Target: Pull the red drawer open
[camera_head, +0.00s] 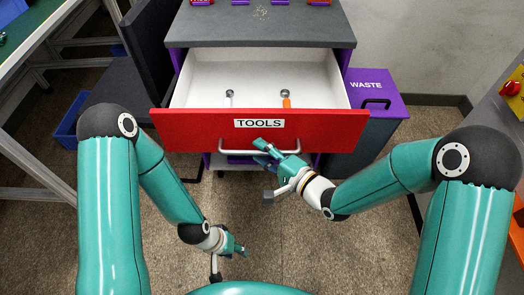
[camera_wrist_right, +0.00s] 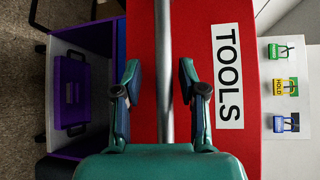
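The red drawer (camera_head: 190,128) is pulled out from the cabinet, with its white inside showing in the head view. Its front carries a "TOOLS" label (camera_head: 259,124) and a pale bar handle (camera_head: 232,151). My right gripper (camera_head: 266,150) is at the handle. In the right wrist view the bar (camera_wrist_right: 165,40) passes between the fingers of my right gripper (camera_wrist_right: 160,80), with a gap on both sides, so the gripper is open around it. My left gripper (camera_head: 239,246) hangs low over the floor, away from the drawer; its finger gap is too small to judge.
Two wrenches, one grey (camera_head: 230,96) and one orange-handled (camera_head: 286,100), lie in the drawer. A waste bin (camera_head: 375,95) with a purple lid stands right of the cabinet. A table stands at the left and a grey surface at the right. The floor in front is clear.

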